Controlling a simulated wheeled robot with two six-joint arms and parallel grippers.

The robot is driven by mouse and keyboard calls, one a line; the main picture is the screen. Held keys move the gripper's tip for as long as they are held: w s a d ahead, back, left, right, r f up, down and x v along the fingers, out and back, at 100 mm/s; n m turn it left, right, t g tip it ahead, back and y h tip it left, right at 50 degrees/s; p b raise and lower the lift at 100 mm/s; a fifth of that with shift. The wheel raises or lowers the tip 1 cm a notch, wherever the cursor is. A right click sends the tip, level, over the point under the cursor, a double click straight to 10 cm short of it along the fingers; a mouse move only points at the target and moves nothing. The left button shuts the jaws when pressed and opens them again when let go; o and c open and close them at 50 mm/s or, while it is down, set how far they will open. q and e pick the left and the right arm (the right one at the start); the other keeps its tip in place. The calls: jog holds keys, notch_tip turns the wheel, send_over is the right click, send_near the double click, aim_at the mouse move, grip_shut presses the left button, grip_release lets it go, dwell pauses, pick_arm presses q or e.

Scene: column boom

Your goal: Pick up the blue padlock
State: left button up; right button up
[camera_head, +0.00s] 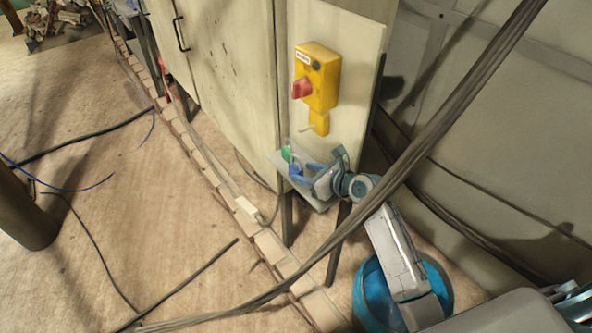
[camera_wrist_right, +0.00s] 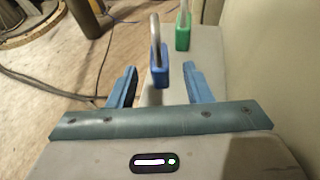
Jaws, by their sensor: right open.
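The blue padlock (camera_wrist_right: 160,76) stands with its grey shackle up in the right wrist view. In the head view it is a small blue patch (camera_head: 293,169) on the shelf below the yellow switch box, partly hard to tell from my blue fingers. My right gripper (camera_head: 302,178) is open at the shelf. In the right wrist view the padlock's body shows between the two blue fingertips (camera_wrist_right: 159,70), with a gap on each side. How deep it sits between them I cannot tell. My left gripper is not in view.
A green padlock (camera_wrist_right: 183,32) stands just beyond the blue one on the pale shelf (camera_wrist_right: 208,52). The yellow switch box (camera_head: 319,76) with a red knob is on the cabinet panel above. Thick dark cables (camera_head: 447,110) cross in front of the wall at right.

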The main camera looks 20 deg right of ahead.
aim_at(302, 171)
jog(key=x, duration=0.4)
jog(key=shift+w+a+f+p, duration=0.15)
jog(key=shift+w+f+p, duration=0.05)
jog(key=shift+p, duration=0.1)
jog(key=shift+c, duration=0.4)
grip_shut()
jog(key=shift+r, duration=0.2)
